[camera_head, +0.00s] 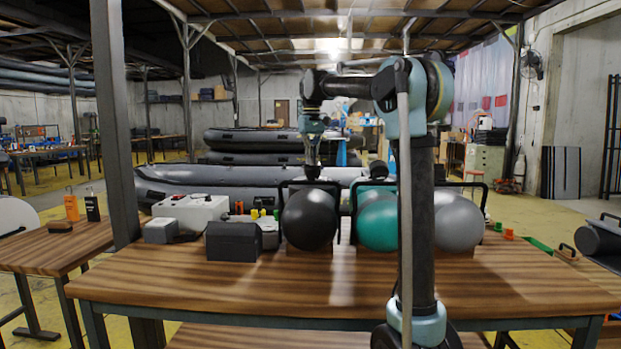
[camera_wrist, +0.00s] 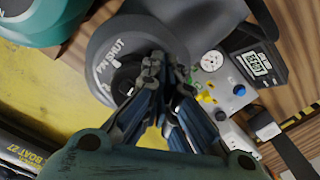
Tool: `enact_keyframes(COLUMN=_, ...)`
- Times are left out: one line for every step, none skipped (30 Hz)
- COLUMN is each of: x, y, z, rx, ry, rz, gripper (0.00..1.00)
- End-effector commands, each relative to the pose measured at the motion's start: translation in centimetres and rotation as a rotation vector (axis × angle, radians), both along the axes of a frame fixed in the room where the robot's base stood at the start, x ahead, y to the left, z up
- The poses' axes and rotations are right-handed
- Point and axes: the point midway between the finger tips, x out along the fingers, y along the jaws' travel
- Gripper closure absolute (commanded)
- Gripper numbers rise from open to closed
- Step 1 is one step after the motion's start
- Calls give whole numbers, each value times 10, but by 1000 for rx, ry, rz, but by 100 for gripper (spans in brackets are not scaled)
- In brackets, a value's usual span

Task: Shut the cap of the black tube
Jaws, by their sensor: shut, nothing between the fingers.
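The black tube (camera_head: 310,222) stands on the wooden table with its rounded end towards the head camera, in a dark frame. In the wrist view its dark round surface (camera_wrist: 105,50) carries white lettering that seems to read "PIN SHUT". A black round cap or valve part (camera_wrist: 122,80) sits on it, partly hidden behind my fingers, so I cannot tell whether the cap is open. My gripper (camera_wrist: 168,72) is shut and empty, its fingertips over the tube beside the black part. In the head view my gripper (camera_head: 312,170) points down above the black tube; contact is unclear.
A teal tube (camera_head: 377,222) and a grey tube (camera_head: 460,222) stand to the right. The table's front is clear.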

Motion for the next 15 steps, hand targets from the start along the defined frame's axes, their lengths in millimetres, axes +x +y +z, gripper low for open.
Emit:
enact_keyframes(x=3, y=0, z=0, rx=0, ry=0, rz=0, gripper=100)
enact_keyframes(x=4, y=0, z=0, rx=0, ry=0, rz=0, gripper=100)
enact_keyframes(x=6, y=0, z=0, rx=0, ry=0, rz=0, gripper=100)
enact_keyframes(x=8, y=0, z=0, rx=0, ry=0, rz=0, gripper=100)
enact_keyframes(x=10, y=0, z=0, rx=0, ry=0, rz=0, gripper=100)
enact_keyframes(x=12, y=0, z=1, rx=0, ry=0, rz=0, gripper=100)
enact_keyframes(x=14, y=-1, z=1, rx=0, ry=0, rz=0, gripper=100)
enact_keyframes(x=15, y=-1, z=1, rx=0, ry=0, rz=0, gripper=100)
enact_keyframes(x=16, y=-1, z=1, rx=0, ry=0, rz=0, gripper=100)
enact_keyframes(x=16, y=-1, z=1, rx=0, ry=0, rz=0, gripper=100)
enact_keyframes(x=16, y=-1, z=1, rx=0, ry=0, rz=0, gripper=100)
enact_keyframes(x=17, y=-1, z=1, rx=0, ry=0, rz=0, gripper=100)
enact_keyframes(x=17, y=-1, z=1, rx=0, ry=0, rz=0, gripper=100)
enact_keyframes(x=18, y=-1, z=0, rx=0, ry=0, rz=-1, gripper=100)
enact_keyframes(x=19, y=-1, z=0, rx=0, ry=0, rz=-1, gripper=100)
